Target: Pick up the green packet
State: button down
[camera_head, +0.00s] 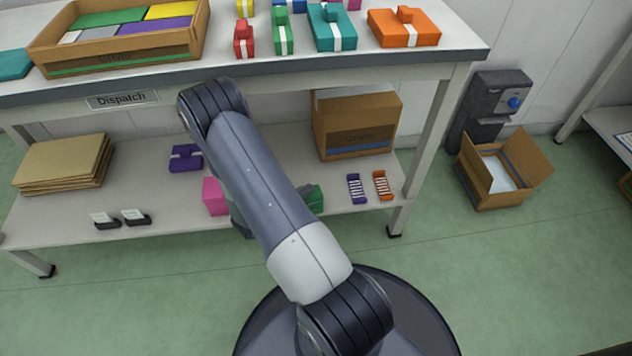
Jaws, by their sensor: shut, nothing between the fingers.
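Several things are green. A flat green packet (113,18) lies at the back of the open cardboard box on the tabletop, beside yellow, purple, grey and white ones. A slim green item with a white band (283,36) stands on the tabletop between a red and a teal one. A green item (316,198) on the lower shelf is partly hidden behind my arm. Which one is the green packet I cannot tell. My arm rises from the front to an elbow at the table's edge. My gripper is hidden behind my arm.
The open box (125,56) stands on the table marked Dispatch (121,99). The lower shelf holds a closed carton (357,125), flat cardboard (62,163), a purple item (186,158) and a pink item (214,196). An open carton (502,170) stands on the floor.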

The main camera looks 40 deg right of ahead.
jog(key=shift+s+a+f, duration=0.2)
jog(key=shift+a+f, duration=0.2)
jog(key=shift+a, duration=0.35)
jog(key=shift+w+a+r, duration=0.1)
jog(key=shift+a+r, duration=0.1)
jog(key=shift+r, duration=0.55)
